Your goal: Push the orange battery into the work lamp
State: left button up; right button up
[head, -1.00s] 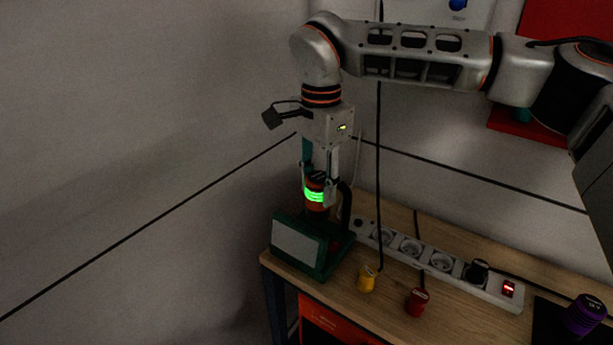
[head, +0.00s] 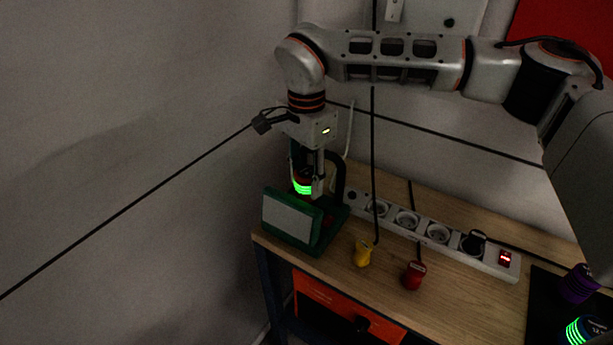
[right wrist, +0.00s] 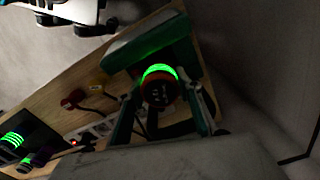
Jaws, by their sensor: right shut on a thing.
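The orange battery (head: 303,187), with a glowing green band, stands upright at the rear of the green work lamp (head: 291,220). The lamp sits at the table's left end, its pale panel facing front. My right gripper (head: 308,188) points down and is shut on the battery. The lamp's housing hides the battery's lower end, so how deep it sits cannot be told. In the right wrist view the battery (right wrist: 158,90) shows between the fingers, close against the lamp (right wrist: 150,42). My left gripper is not in the head view.
A white power strip (head: 437,233) lies behind and right of the lamp. A yellow piece (head: 363,254) and a red piece (head: 413,275) stand on the wooden table (head: 385,285). Purple battery (head: 578,284) and green-lit battery (head: 586,331) are at far right. A dark cable hangs right of my gripper.

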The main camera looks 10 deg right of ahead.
aim_at(306, 197)
notch_tip(306, 197, down, 3)
jog(key=shift+w+f+b, duration=0.1)
jog(key=shift+w+b, duration=0.05)
jog(key=shift+b, duration=0.9)
jog(key=shift+f+b, duration=0.45)
jog(key=shift+f, duration=0.15)
pick_arm(q)
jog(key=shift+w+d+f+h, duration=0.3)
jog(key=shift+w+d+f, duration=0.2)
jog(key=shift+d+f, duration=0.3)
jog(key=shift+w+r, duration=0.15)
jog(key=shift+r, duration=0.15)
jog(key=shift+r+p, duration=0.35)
jog(key=shift+p, duration=0.15)
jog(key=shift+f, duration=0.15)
pick_arm(e)
jog(key=shift+f, duration=0.6)
jog(key=o, duration=1.1)
